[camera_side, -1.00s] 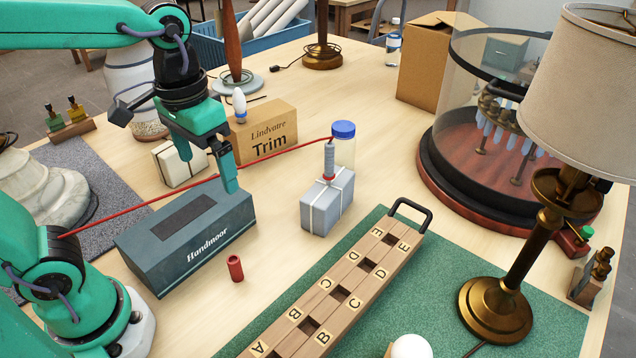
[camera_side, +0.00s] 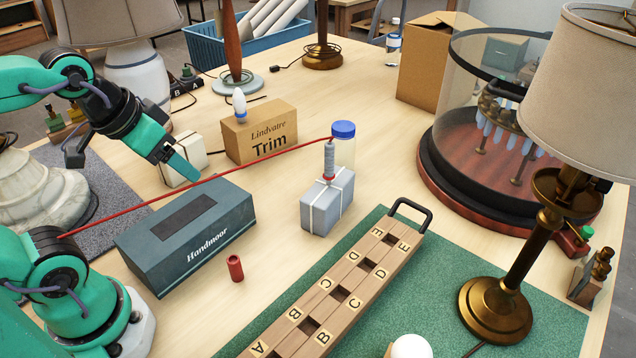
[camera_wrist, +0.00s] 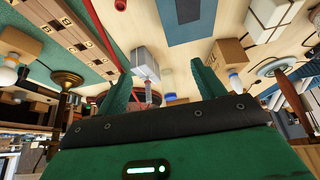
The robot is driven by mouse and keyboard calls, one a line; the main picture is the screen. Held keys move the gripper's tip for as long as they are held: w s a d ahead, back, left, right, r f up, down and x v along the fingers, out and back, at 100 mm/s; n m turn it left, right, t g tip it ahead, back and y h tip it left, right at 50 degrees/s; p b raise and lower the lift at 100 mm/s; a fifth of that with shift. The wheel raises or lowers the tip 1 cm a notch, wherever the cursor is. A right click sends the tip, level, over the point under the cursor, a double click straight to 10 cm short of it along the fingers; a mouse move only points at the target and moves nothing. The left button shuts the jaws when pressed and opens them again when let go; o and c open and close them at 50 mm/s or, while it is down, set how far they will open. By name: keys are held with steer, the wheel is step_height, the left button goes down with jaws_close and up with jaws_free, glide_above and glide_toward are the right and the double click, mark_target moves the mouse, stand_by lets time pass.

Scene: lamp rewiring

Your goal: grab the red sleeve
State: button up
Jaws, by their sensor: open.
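The red sleeve (camera_side: 235,268) is a short hollow tube. It stands upright on the bare table in the side view, just in front of the dark box marked Handmoor. A small red piece at the top edge of the wrist view (camera_wrist: 120,4) looks like the same sleeve. My gripper (camera_side: 184,170) is raised behind and above the Handmoor box, up and to the left of the sleeve and well apart from it. In the wrist view its two fingers (camera_wrist: 159,78) are spread with nothing held between them.
The Handmoor box (camera_side: 190,240) stands close to the sleeve. A lettered wooden rack (camera_side: 345,290) lies on a green mat (camera_side: 460,285). Bare table surrounds the sleeve's front and right.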

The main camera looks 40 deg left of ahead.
steer(key=c, duration=0.4)
steer(key=n+g, duration=0.2)
steer(key=g, duration=0.4)
glide_above(233, 259)
step_height(233, 259, down, 16)
steer(key=shift+d+f, duration=0.1)
steer(key=shift+f, duration=0.1)
steer(key=shift+f, duration=0.1)
steer(key=shift+f, duration=1.2)
